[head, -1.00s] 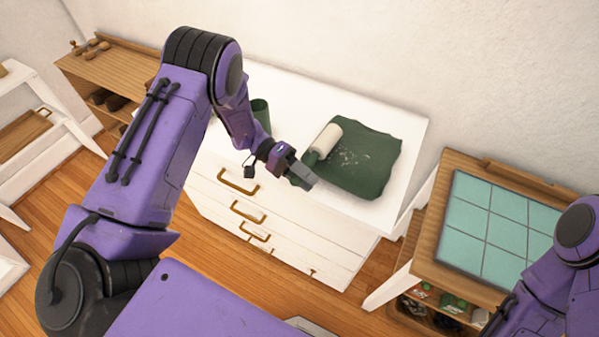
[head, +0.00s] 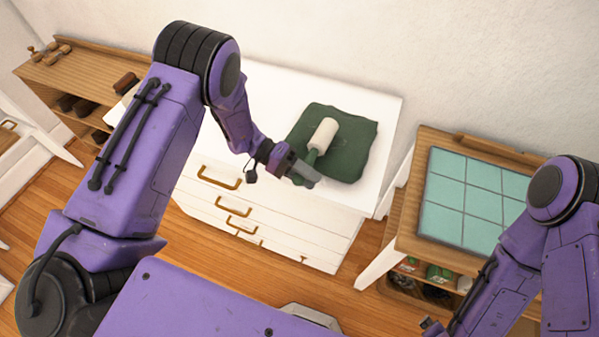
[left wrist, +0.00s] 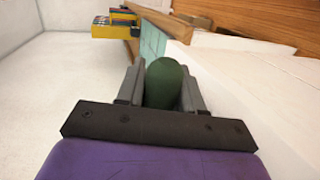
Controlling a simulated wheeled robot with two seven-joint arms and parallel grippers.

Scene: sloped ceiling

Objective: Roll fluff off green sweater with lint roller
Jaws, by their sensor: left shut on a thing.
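The green sweater (head: 349,158) lies folded on the white dresser top. The lint roller (head: 323,133) has a white cylinder and a green handle; the cylinder is over the sweater's middle-left part, and I cannot tell whether it presses on the cloth. My left gripper (head: 304,176) is shut on the handle at the sweater's near edge. In the left wrist view the green handle (left wrist: 164,83) stands between the two grey fingers. No white fluff shows on the visible cloth; what is under the roller is hidden. My right gripper (head: 430,324) shows only as a small dark part at the bottom.
The white dresser (head: 375,110) has free top around the sweater. A wooden cabinet with a teal tiled top (head: 468,195) stands to the right. A wooden shelf with brushes (head: 75,75) is at the left. The wall is close behind.

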